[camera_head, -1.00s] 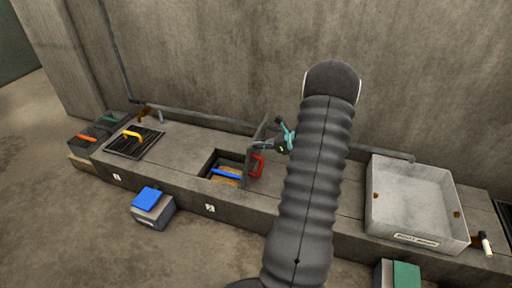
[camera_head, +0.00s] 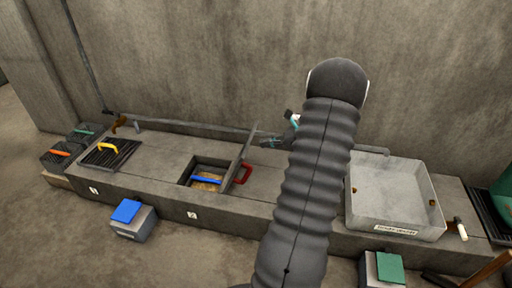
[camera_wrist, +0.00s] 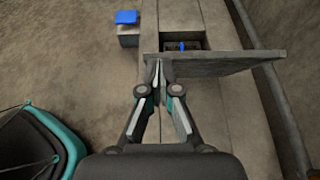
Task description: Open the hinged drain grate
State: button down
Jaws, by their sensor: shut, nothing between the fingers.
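The hinged grate (camera_head: 240,152) stands up on edge at the right side of opening 2 (camera_head: 191,175), leaning right. Its red handle (camera_head: 243,174) is on the right face. A blue bar (camera_head: 206,180) shows inside the opening. In the wrist view the grate is a grey slab (camera_wrist: 225,64) across the top, with the opening (camera_wrist: 196,45) beyond it. My gripper (camera_wrist: 159,66) is shut and empty, its fingertips close to the slab's left end; I cannot tell whether they touch.
A grey basin (camera_head: 395,228) stands on the ledge at the right. A closed grate with a yellow handle (camera_head: 107,148) is at the left. Boxes with a blue lid (camera_head: 126,211) and a green lid (camera_head: 388,266) stand on the floor in front. The wall runs behind.

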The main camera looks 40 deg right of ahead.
jog(key=shift+s+d+r, duration=0.2)
jog(key=shift+s+r, duration=0.15)
jog(key=shift+s, duration=0.05)
